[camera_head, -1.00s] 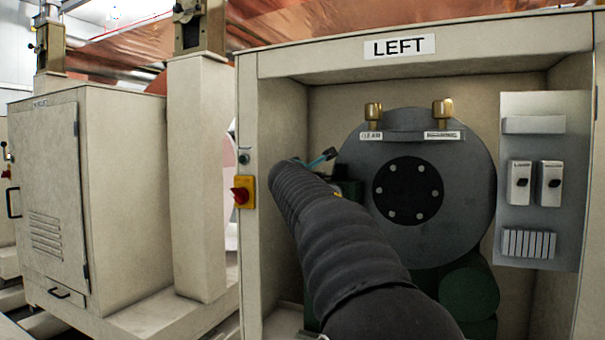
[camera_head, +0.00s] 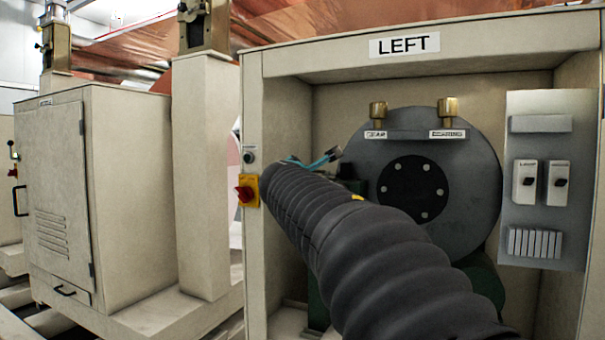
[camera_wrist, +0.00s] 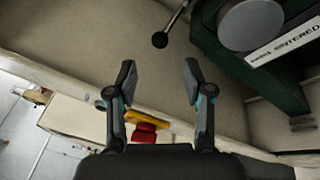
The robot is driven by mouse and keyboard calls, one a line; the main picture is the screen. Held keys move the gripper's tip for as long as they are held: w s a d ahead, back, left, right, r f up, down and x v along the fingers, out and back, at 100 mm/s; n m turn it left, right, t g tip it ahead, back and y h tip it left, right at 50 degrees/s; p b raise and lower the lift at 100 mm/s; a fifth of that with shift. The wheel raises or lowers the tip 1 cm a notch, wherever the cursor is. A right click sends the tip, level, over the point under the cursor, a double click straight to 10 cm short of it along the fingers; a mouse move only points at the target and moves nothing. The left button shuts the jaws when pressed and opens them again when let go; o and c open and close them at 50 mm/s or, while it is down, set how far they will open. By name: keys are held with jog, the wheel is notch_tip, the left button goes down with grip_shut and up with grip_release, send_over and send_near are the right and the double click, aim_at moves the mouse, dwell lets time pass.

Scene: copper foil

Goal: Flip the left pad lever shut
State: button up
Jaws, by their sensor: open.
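A lever with a black ball knob (camera_wrist: 160,40) on a thin rod hangs at the top middle of the wrist view. I cannot tell for sure that it is the left pad lever. My gripper (camera_wrist: 157,72) is open and empty, with its two fingers spread. The knob lies beyond the fingertips, between their lines and apart from both. In the head view my gripper (camera_head: 318,160) shows only as teal finger parts behind my dark arm. The lever is hidden there.
A red switch on a yellow plate (camera_wrist: 148,128) sits close below the fingers; it is also on the cabinet post (camera_head: 246,190). A green housing (camera_wrist: 230,65) with a grey disc stands right of the knob. The large grey disc (camera_head: 470,180) fills the LEFT bay.

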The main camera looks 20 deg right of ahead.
jog(key=shift+v, duration=1.15)
